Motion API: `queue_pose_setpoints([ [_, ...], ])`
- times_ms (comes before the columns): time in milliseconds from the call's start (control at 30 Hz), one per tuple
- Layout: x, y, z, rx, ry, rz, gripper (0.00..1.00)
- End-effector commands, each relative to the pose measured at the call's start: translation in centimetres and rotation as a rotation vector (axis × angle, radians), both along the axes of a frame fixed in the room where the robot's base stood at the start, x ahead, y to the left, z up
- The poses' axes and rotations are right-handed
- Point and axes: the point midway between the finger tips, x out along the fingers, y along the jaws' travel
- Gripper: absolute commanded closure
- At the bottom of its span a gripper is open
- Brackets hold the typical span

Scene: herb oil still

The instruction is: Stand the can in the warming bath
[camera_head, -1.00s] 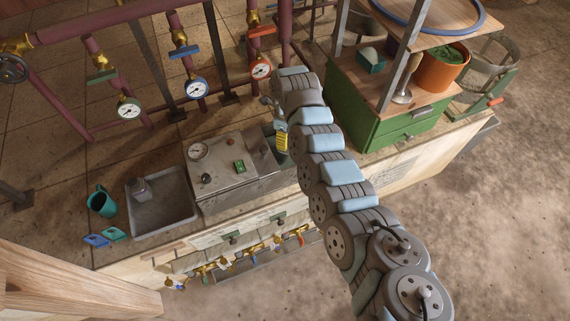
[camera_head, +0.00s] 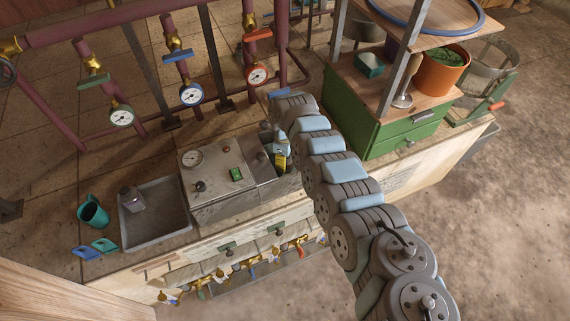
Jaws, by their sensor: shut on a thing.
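A small can with a yellow band (camera_head: 280,162) is at my gripper (camera_head: 277,142), low over the open well at the right end of the metal warming bath (camera_head: 222,207). My gripper is shut on the can; my own arm covers much of the gripper and the right side of the well. The can looks about upright. I cannot tell whether its base is inside the well or touches the floor of it. The bath has a dial and a green switch on its top.
A grey tray (camera_head: 158,238) with a grey bottle (camera_head: 131,198) in it stands left of the bath. A teal mug (camera_head: 93,212) is further left. A green drawer cabinet (camera_head: 400,137) stands close on the right. Pipes with gauges (camera_head: 191,95) rise behind.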

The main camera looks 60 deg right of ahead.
Motion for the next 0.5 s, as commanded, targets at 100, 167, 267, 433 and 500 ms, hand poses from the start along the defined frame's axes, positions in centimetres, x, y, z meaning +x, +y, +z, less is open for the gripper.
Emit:
queue_pose_setpoints([
  [100, 0.04, -0.01, -1.82, 0.000, 0.000, 0.000, 0.82],
  [167, 0.03, -0.05, -1.92, -0.001, -0.001, 0.000, 0.82],
  [267, 0.04, -0.07, -1.75, -0.002, -0.002, -0.001, 0.82],
  [433, 0.08, -0.02, -1.79, -0.001, -0.002, 0.000, 0.82],
  [500, 0.13, 0.01, -1.95, -0.001, -0.002, 0.001, 0.82],
])
